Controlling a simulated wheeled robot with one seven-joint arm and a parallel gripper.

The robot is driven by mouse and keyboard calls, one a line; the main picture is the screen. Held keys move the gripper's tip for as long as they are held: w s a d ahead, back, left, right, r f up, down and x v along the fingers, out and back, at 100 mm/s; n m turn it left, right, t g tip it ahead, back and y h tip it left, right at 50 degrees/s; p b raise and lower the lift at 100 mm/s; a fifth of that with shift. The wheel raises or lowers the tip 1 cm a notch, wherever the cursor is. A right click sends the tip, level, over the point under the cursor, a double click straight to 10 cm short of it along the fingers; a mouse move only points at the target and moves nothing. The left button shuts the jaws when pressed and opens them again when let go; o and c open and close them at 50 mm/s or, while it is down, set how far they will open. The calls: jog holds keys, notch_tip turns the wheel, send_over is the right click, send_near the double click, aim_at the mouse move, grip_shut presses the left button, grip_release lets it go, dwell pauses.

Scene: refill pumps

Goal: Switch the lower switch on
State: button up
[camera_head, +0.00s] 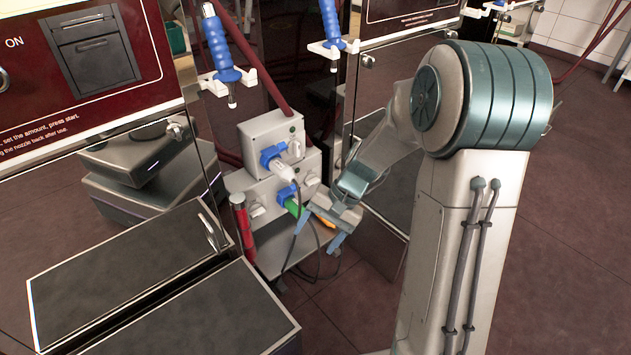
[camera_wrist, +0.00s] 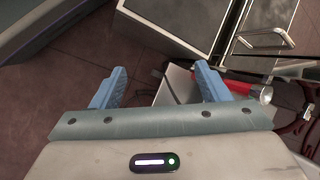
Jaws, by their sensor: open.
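Two grey switch boxes are stacked by the cabinets, an upper box (camera_head: 275,128) and a lower box (camera_head: 268,188). The lower box has a blue socket with a green plug (camera_head: 293,208), a pale knob (camera_head: 257,209) at its left and another (camera_head: 312,180) at its right. I cannot tell which positions these knobs are in. My gripper (camera_head: 318,231) is open in front of and right of the lower box, apart from its left knob. In the wrist view my gripper (camera_wrist: 160,69) has its two blue fingers spread, with nothing gripped between them.
A white plug (camera_head: 285,172) sits in the upper socket, and a dark cable (camera_head: 291,254) hangs down. A red cylinder (camera_head: 242,224) stands left of the boxes. A dark cabinet (camera_head: 128,265) is at lower left. Blue nozzles (camera_head: 219,45) hang above. Floor (camera_head: 575,190) is clear at right.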

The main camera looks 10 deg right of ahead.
jog(key=w+a+f+m+t+y+p, duration=0.1)
jog(key=w+f+m+t+y+p, duration=0.1)
jog(key=w+f+m+y, duration=0.5)
jog(key=m+t+h+p, duration=0.4)
jog(key=m+t+p, duration=0.2)
jog(key=m+t, duration=1.05)
send_near(315, 184)
jog(key=shift+m+g, duration=0.65)
jog(key=shift+g, duration=0.1)
jog(key=shift+r+b+x, duration=0.15)
jog(key=shift+b+x, duration=0.85)
jog(key=shift+x, duration=0.55)
jog(key=shift+r+b+x, duration=0.15)
jog(key=shift+b+x, duration=0.9)
jog(key=shift+x, duration=0.5)
jog(key=shift+r+b+x, duration=0.15)
jog(key=shift+b+x, duration=0.85)
jog(key=shift+x, duration=0.55)
jog(key=shift+w+d, duration=0.1)
jog(key=shift+d, duration=0.05)
jog(key=c, duration=1)
